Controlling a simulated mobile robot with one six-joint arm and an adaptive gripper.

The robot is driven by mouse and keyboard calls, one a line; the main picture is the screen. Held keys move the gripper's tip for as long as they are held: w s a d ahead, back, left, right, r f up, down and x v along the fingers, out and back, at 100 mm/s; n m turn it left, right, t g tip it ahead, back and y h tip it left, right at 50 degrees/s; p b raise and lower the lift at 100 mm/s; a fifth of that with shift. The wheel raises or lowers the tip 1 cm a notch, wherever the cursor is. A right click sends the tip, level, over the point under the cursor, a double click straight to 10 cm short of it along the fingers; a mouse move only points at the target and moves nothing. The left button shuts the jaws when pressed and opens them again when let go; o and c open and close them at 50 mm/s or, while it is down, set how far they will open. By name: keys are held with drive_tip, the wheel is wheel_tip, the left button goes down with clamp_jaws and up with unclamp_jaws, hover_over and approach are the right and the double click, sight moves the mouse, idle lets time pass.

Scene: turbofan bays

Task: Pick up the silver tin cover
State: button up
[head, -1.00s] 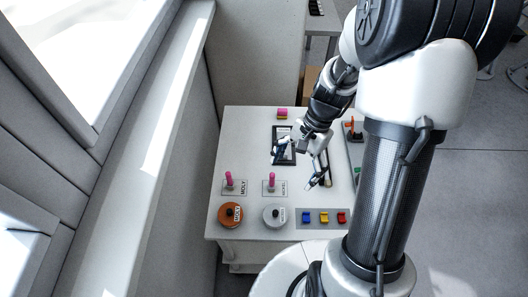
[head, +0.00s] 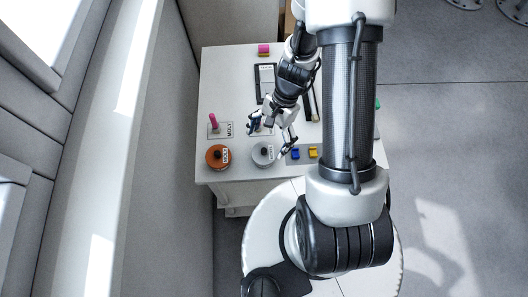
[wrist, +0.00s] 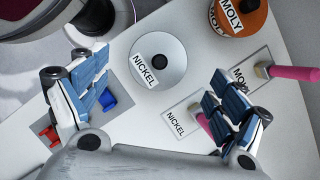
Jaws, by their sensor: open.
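The silver tin cover (head: 263,160) is a round grey disc with a black knob and a NICKEL label, near the front edge of the white table. It also shows in the wrist view (wrist: 174,58), at upper middle. My gripper (head: 269,136) is open and empty, with its fingers spread. In the wrist view its blue-padded fingers (wrist: 158,75) stand to the left and right, with the cover in the gap ahead of them. They do not appear to touch the cover.
An orange-brown MOLY tin (head: 217,157) stands left of the silver one. A pink-handled tool (head: 213,121) stands on a MOLY card; another pink handle (wrist: 206,125) is partly behind my right finger.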

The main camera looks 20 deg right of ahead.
sight(264, 150)
drive_tip(key=b+x, duration=0.1)
drive_tip(key=x, duration=0.3)
drive_tip(key=shift+s+a+f+b, duration=0.15)
drive_tip(key=shift+a+f+b, duration=0.05)
drive_tip(key=shift+f+b, duration=0.1)
drive_tip(key=c, duration=1.1)
